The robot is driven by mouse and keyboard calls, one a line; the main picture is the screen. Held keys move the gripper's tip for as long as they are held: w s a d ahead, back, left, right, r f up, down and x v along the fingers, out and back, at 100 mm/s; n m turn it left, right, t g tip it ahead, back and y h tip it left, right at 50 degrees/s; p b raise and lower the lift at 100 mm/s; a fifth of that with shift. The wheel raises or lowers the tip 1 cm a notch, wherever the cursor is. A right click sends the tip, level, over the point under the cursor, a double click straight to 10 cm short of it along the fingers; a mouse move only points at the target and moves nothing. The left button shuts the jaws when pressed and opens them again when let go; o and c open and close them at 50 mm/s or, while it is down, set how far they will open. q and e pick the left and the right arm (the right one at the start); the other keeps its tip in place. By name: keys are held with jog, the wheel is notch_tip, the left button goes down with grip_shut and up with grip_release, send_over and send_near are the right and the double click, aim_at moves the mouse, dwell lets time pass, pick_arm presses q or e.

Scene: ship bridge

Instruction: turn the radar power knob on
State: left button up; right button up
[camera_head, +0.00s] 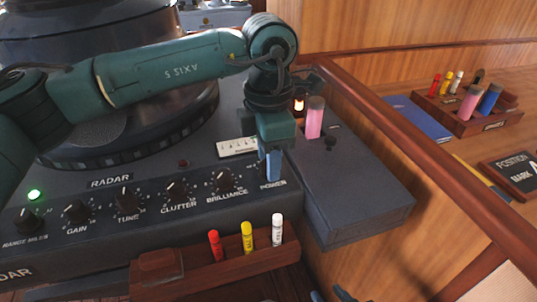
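The radar panel (110,181) has a row of black knobs, with the label POWER (273,184) at its right end. My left gripper (272,170) points down at the spot just above that label. Its blue fingers hide the power knob, so the knob's position does not show. The fingers are seen edge-on, and I cannot tell whether they are closed on the knob. What look like the two fingertips of my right gripper (330,295) show at the bottom edge, apart, with nothing visible between them.
A wooden holder (205,275) with red, yellow and white markers stands in front of the panel. The brilliance knob (223,181) is close left of my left gripper. A grey box (355,190) with a pink cylinder (315,118) lies to the right, beside a wooden rail (400,140).

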pick_arm(q)
jog(key=shift+o, duration=0.8)
notch_tip(320, 180, up, 13)
